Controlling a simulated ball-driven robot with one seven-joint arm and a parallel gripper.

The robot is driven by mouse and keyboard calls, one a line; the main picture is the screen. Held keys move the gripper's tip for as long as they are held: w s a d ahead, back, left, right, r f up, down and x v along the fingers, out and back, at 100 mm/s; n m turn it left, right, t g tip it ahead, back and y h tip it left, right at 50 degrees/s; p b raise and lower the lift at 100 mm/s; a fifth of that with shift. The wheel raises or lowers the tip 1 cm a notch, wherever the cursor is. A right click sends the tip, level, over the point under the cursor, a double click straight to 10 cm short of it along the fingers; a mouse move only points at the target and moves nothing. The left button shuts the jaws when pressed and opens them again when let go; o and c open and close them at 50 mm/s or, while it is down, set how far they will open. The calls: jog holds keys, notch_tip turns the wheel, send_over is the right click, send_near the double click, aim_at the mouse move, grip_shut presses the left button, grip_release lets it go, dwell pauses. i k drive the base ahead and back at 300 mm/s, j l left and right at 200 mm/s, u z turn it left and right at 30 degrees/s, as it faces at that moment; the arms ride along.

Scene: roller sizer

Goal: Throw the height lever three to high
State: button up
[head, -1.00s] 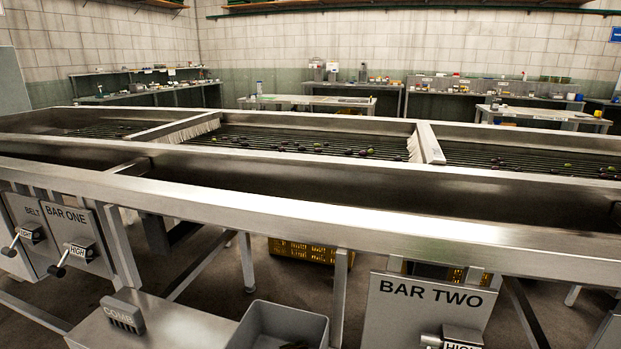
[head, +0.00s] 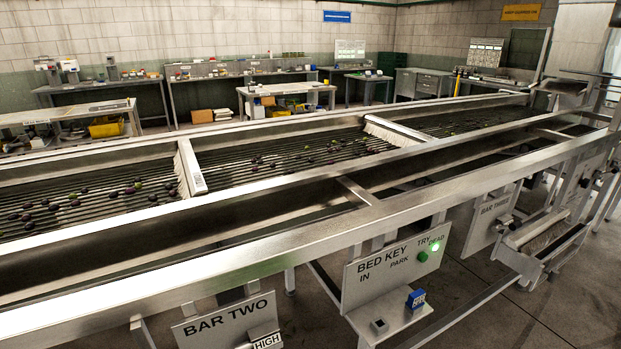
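The BAR THREE panel (head: 487,222) hangs under the machine's front rail at the right of the head view. A lever unit with a small dark part sits by its right edge, partly hidden by a frame and too small to read; I cannot tell its position. The BAR TWO panel (head: 222,322) is at the bottom left, with a HIGH label (head: 266,341) cut by the frame edge. My gripper is not in view.
The long steel roller sizer (head: 300,220) crosses the view, with dark and green fruit on its rollers. The BED KEY panel (head: 385,270) carries a lit green lamp (head: 435,246) and a blue block (head: 416,299). A roller frame (head: 545,240) juts out at the right. Open floor lies bottom right.

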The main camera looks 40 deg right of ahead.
aim_at(512, 226)
jog(key=z, duration=1.95)
jog(key=i, duration=0.15)
